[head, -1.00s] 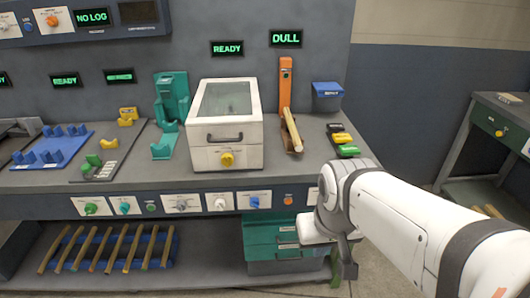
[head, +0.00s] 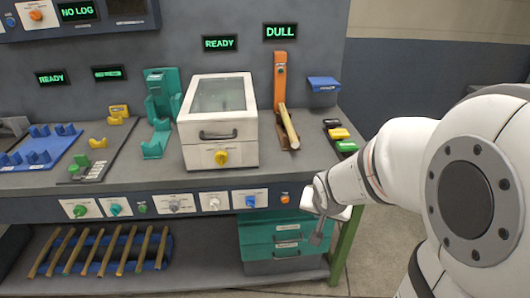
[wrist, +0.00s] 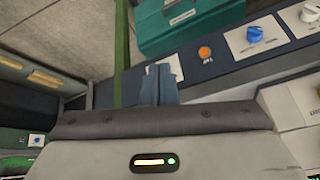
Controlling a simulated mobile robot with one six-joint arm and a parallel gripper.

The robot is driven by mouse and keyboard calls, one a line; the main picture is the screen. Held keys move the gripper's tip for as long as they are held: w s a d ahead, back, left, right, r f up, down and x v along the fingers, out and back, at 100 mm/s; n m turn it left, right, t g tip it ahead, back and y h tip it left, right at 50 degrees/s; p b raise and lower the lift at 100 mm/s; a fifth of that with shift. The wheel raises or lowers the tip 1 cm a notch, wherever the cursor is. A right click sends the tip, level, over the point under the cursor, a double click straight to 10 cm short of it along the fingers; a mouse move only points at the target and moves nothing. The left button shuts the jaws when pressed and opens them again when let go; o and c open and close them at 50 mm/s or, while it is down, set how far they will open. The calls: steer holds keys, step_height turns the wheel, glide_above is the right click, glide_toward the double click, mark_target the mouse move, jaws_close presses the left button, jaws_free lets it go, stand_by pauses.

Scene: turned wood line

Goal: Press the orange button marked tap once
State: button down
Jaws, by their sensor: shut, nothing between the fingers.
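A small orange button (head: 285,198) sits on the front panel below the worktop, at the right end of a row of knobs. It also shows in the wrist view (wrist: 204,53) with a short label under it, too small to read surely. My gripper (head: 316,238) is shut and empty, just right of and below the button in the head view, apart from it. In the wrist view my fingertips (wrist: 158,72) are together, left of and slightly below the button. The button's face is unobstructed in both views.
A blue knob (head: 251,201) is left of the button; it also shows in the wrist view (wrist: 255,34). A green table leg (head: 345,243) is close to my gripper. Another orange knob (head: 36,15) is on the upper panel.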

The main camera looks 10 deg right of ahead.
mark_target(285, 200)
steer(key=w+a+f+m+t+y+b, duration=0.1)
steer(key=w+a+f+m+y, duration=0.1)
steer(key=f, duration=0.6)
steer(key=w+a+f+m+t+y+b, duration=0.1)
steer(key=w+a+f+m+t+y, duration=0.1)
steer(key=w+f, duration=0.4)
step_height(285, 200, down, 2)
steer(key=shift+w+f+m+y, duration=0.15)
steer(key=shift+w+m+y, duration=0.15)
steer(key=shift+m+y, duration=0.5)
steer(key=shift+w, duration=0.1)
steer(key=w+p, duration=0.1)
steer(key=w, duration=0.7)
steer(key=shift+w+p, duration=0.35)
steer(key=shift+p, duration=0.05)
stand_by(0.4)
steer(key=shift+w+p, duration=0.4)
